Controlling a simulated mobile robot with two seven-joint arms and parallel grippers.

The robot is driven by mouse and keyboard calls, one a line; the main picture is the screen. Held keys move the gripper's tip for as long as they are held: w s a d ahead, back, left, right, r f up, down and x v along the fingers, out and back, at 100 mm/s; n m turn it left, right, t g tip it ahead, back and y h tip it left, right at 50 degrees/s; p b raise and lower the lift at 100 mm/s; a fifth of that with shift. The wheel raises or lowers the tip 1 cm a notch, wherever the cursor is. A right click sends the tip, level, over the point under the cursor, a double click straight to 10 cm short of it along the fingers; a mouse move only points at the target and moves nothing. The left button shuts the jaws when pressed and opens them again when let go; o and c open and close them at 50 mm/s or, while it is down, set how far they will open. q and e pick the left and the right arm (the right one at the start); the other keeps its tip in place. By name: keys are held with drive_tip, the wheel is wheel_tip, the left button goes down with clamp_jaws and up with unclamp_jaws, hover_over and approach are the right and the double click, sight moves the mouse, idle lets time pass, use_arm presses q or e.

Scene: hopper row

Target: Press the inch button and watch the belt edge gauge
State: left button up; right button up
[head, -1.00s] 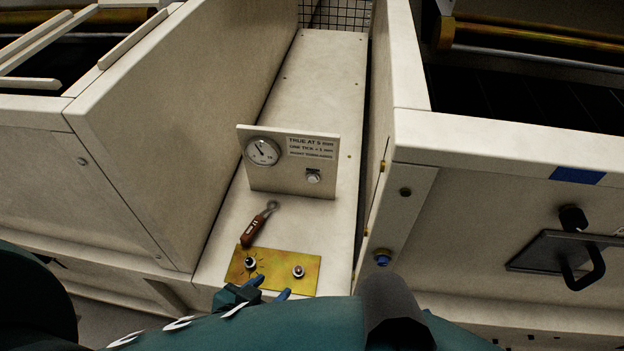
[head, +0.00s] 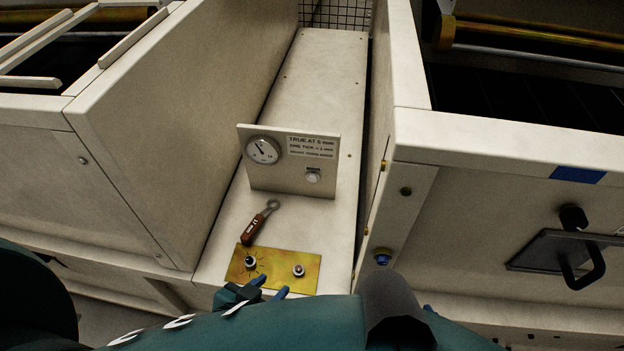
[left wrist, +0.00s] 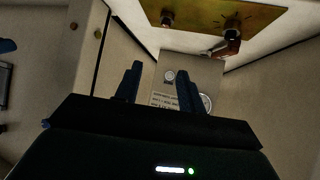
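A brass plate (head: 273,270) at the near end of the pale ledge bears a dark knob (head: 250,262) with tick marks and a silver button (head: 299,271). No label tells me which is the inch button. Behind them stands an upright panel with a round white gauge (head: 263,151), a printed note and another small button (head: 313,176). The needle points up-left; its reading is too small. My left gripper (head: 269,287) is at the plate's near edge, empty, its blue fingers apart; they also show in the left wrist view (left wrist: 158,83). Only a possible blue bit of my right gripper (head: 428,308) shows.
A tool with a red-brown handle (head: 252,228) lies on the ledge between plate and gauge panel. Tall pale hopper walls (head: 170,130) close in the ledge on both sides. A black handle (head: 585,262) sticks out at right.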

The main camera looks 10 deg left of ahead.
use_arm(q)
clamp_jaws()
idle(1.4)
